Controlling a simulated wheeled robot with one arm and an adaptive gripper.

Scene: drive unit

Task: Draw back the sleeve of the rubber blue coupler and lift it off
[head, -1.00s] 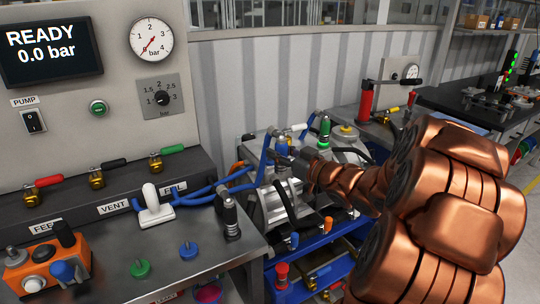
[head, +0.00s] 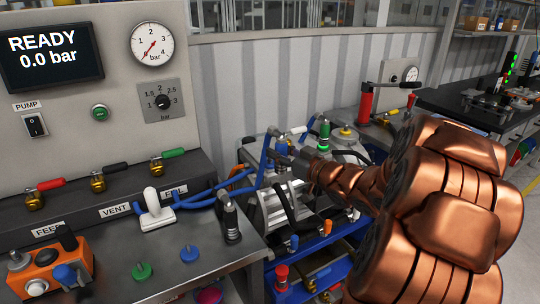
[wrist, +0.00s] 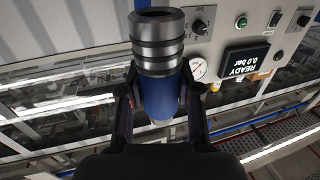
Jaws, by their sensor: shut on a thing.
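The blue coupler (head: 281,150) is at the top of the grey drive unit (head: 290,190) in the head view. In the wrist view the coupler's blue sleeve (wrist: 160,105) sits between the two fingers, with a ringed grey metal part (wrist: 158,45) at one end of it. My gripper (head: 288,158) is shut on the blue coupler, and both fingers also show in the wrist view (wrist: 160,98). A blue hose (head: 265,160) runs close by its left side.
A green-banded fitting (head: 324,135) stands just right of the coupler. The control bench (head: 180,265) with hoses and valves is on the left. A blue cart (head: 325,250) is under the drive unit. A red hand pump (head: 366,102) stands behind.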

